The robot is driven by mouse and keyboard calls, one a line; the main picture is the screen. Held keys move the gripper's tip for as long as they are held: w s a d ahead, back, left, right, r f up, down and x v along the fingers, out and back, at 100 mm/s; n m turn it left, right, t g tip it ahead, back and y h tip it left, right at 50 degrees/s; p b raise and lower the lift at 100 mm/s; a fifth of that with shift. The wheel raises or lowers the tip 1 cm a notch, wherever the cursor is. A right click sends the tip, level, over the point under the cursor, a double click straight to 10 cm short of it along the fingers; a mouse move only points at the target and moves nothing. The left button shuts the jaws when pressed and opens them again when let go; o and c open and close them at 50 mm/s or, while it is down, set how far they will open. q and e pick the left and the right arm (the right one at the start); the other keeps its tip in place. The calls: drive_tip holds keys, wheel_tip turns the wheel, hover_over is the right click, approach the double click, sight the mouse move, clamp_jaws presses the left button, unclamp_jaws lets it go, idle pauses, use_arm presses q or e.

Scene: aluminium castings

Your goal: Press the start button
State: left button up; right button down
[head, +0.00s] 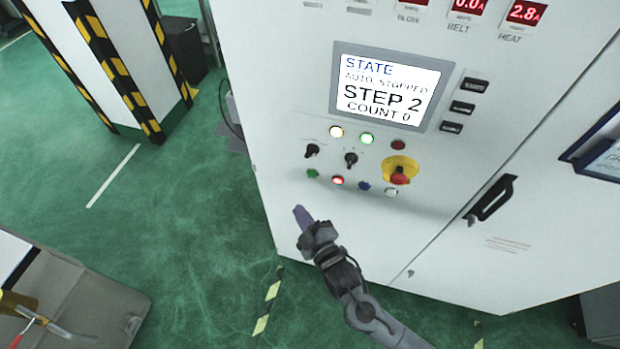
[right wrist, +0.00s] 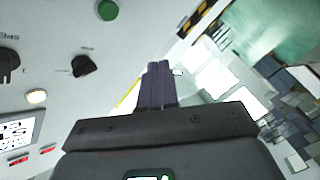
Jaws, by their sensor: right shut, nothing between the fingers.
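The control cabinet (head: 300,100) carries a panel with a green button (head: 312,173) at the left end of its lowest row. Its label is too small to read. The green button also shows at the top of the right wrist view (right wrist: 107,10). My right gripper (head: 300,212) is shut and empty, its dark purple fingers pressed together. It is below and slightly left of the green button in the head view, apart from it. The shut fingers also show in the right wrist view (right wrist: 158,85). My left gripper is not in view.
Beside the green button are a lit red button (head: 338,181), a blue button (head: 364,186) and a white button (head: 391,192). A red emergency stop (head: 400,178) on yellow sits right. Black selector knobs (head: 351,159) stick out above. The screen (head: 390,88) reads "AUTO STOPPED".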

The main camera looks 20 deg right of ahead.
sight(312, 173)
drive_tip(key=shift+a, duration=0.15)
drive_tip(key=w+d+b, duration=0.2)
drive_tip(key=w+d, duration=0.3)
drive_tip(key=w, duration=0.1)
drive_tip(key=shift+w+d+b, duration=0.3)
drive_tip(key=shift+w+d, duration=0.05)
idle(0.4)
idle(0.6)
idle(0.7)
idle(0.6)
drive_tip(key=shift+w, duration=0.1)
